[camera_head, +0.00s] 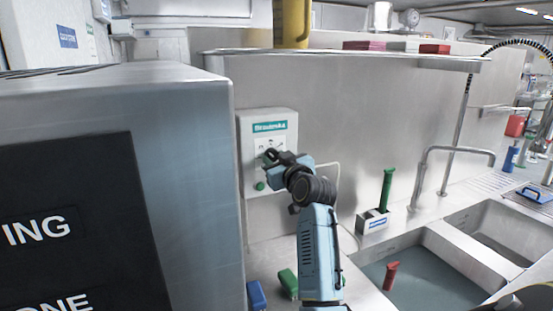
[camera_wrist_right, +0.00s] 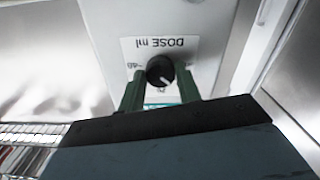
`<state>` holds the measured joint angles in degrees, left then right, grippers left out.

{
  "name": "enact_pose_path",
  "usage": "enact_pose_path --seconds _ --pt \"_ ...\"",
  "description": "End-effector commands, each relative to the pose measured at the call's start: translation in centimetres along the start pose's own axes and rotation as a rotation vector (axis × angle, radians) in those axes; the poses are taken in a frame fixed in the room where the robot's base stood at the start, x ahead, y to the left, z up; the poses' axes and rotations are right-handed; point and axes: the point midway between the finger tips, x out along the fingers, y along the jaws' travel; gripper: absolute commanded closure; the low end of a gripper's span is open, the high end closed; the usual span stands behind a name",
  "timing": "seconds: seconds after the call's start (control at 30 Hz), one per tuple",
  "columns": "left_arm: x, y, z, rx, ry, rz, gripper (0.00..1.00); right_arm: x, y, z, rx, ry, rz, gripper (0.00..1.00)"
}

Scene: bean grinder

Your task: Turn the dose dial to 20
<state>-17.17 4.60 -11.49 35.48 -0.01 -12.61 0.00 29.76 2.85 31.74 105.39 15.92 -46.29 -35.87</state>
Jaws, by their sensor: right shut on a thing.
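The white wall box (camera_head: 252,125) with a green label strip hangs on the steel wall behind the sink counter. Its black dose dial (camera_wrist_right: 160,70) shows in the right wrist view, on a panel lettered "DOSE ml" (camera_wrist_right: 160,44) that appears upside down there. The dial has a pale pointer mark; I cannot read which number it meets. My right gripper (camera_head: 271,157) reaches the box front and hides the dial in the head view. In the wrist view its two green fingers (camera_wrist_right: 160,82) are on either side of the dial, shut on it. My left gripper is not in view.
A large steel cabinet (camera_head: 190,130) stands close on the left. A shelf (camera_head: 350,55) runs above the box. A green-handled item (camera_head: 387,190) stands in a holder on the right, beside the sinks (camera_head: 420,275). Blue (camera_head: 256,295) and green (camera_head: 288,282) items lie below.

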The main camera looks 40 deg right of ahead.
Motion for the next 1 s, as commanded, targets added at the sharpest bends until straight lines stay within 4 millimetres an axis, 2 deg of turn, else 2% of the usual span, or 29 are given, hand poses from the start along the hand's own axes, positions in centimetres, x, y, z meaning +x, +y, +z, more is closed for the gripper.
enact_pose_path --seconds 0.27,0.6,1.0 --pt "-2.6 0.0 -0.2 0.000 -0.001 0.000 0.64 0.0 -0.1 -0.3 0.181 -0.005 -0.002 0.89" --pt "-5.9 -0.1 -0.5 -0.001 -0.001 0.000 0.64 0.0 -0.1 -0.3 0.486 -0.005 -0.001 0.89" --pt "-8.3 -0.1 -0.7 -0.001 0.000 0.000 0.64 0.0 -0.2 -0.1 0.745 -0.003 0.000 0.89"
